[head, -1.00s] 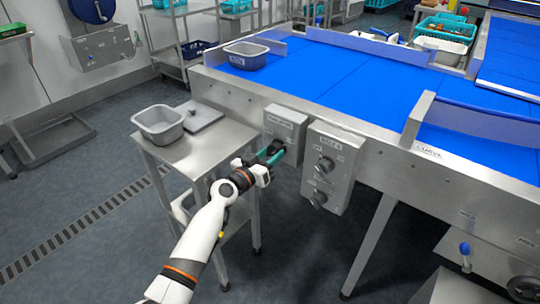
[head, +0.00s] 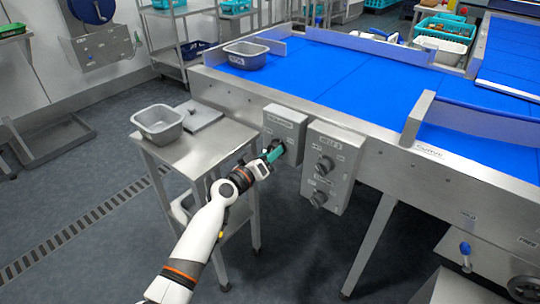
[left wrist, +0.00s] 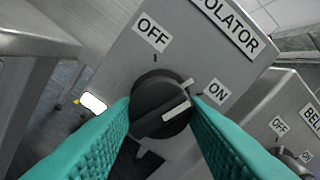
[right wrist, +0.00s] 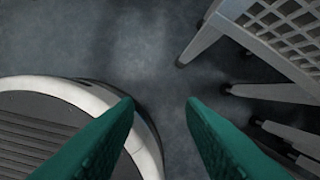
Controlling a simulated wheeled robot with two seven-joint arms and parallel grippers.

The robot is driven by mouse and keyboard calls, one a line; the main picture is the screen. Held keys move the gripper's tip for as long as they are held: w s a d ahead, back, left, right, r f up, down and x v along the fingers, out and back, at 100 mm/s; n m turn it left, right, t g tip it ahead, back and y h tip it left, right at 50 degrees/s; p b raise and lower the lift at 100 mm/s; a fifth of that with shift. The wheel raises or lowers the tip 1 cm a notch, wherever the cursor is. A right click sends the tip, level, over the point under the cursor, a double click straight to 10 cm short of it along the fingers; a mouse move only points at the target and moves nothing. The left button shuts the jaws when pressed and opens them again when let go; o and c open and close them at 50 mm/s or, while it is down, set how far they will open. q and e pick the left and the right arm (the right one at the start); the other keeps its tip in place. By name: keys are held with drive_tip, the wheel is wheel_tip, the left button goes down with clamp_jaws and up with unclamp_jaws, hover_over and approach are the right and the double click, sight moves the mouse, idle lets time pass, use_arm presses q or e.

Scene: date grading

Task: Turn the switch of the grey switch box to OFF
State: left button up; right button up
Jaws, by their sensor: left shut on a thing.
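The grey switch box (head: 284,119) hangs on the side of the conveyor frame, left of a second grey box. Its round black switch (left wrist: 158,92) shows close up in the left wrist view. An OFF label (left wrist: 153,35) is up and left of the switch, and an ON label (left wrist: 217,91) is to its right. The light bar on the switch lies on the ON side. My left gripper (head: 274,152), with teal fingers, is shut on the switch, one finger on each side. My right gripper (right wrist: 160,105) is open and empty above the floor.
The second grey box (head: 330,165) with two dark knobs stands close to the right of the switch box. A steel side table (head: 205,150) with a grey tub (head: 158,128) is to the left. A blue conveyor belt (head: 330,75) runs above.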

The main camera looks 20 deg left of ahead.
use_arm(q)
drive_tip(key=shift+r+n+p, duration=0.1)
drive_tip(key=shift+n+p, duration=1.15)
drive_tip(key=shift+n, duration=5.05)
use_arm(e)
drive_tip(key=s+f, duration=0.5)
drive_tip(key=f, duration=0.1)
drive_tip(key=shift+d+f, duration=0.35)
drive_tip(key=shift+d, duration=0.1)
use_arm(q)
drive_tip(key=o, duration=1)
use_arm(e)
drive_tip(key=shift+g, duration=0.3)
use_arm(q)
drive_tip(key=shift+v, duration=6.05)
use_arm(e)
drive_tip(key=shift+s+f, duration=0.5)
drive_tip(key=shift+s, duration=0.05)
